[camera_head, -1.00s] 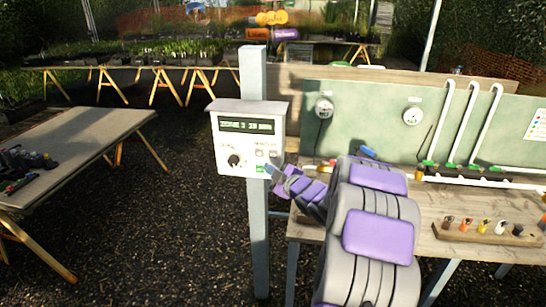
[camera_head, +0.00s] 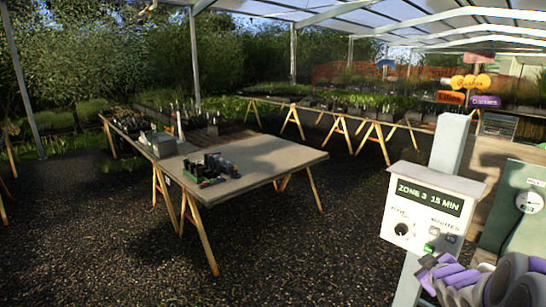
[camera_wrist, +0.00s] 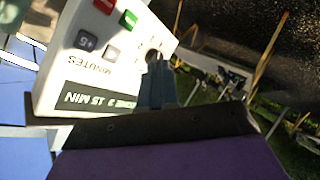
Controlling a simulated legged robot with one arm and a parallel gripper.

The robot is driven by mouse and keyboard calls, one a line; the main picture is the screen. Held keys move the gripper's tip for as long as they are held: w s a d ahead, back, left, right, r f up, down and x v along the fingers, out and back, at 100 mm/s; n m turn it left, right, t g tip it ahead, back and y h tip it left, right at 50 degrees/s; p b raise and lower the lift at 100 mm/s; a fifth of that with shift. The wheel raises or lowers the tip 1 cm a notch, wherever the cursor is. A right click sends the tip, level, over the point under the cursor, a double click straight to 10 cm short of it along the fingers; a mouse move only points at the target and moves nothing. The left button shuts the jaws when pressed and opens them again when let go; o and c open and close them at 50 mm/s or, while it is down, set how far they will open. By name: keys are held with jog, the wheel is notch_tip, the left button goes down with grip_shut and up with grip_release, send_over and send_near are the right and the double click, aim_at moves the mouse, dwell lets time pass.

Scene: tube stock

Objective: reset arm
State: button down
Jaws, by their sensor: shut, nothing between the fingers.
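My gripper (camera_head: 430,262) is at the lower right in the head view, close to the lower edge of a white control box (camera_head: 398,228). In the wrist view my gripper (camera_wrist: 158,85) has its grey fingers together and empty, in front of the box (camera_wrist: 60,55). The box's display (camera_head: 430,196) reads "ZONE 3 15 MIN". It has a dark knob (camera_head: 401,229), grey buttons and a green button (camera_head: 428,248). I cannot tell whether the fingers touch the box.
The box is on a grey post (camera_head: 449,145). A green panel with a gauge (camera_head: 529,202) stands right of it. A trestle table (camera_head: 262,158) with dark small items (camera_head: 211,168) stands left. Gravel floor between is clear. Plant benches (camera_head: 340,112) line the back.

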jog(key=s+a+m+g+y, duration=0.1)
jog(key=s+a+g, duration=0.3)
jog(key=s+a, duration=0.5)
jog(key=s+a+f+m+g+y, duration=0.1)
jog(key=s+a+m+g, duration=0.2)
jog(key=s+a, duration=0.7)
jog(key=s+a+f+m+g+y, duration=0.1)
jog(key=s+a+g, duration=0.6)
jog(key=s, duration=1.2)
jog(key=a, duration=0.3)
jog(key=shift+s+f+m, duration=0.15)
jog(key=shift+s+m, duration=0.25)
jog(key=c, duration=1.8)
grip_release()
jog(key=shift+a, duration=0.1)
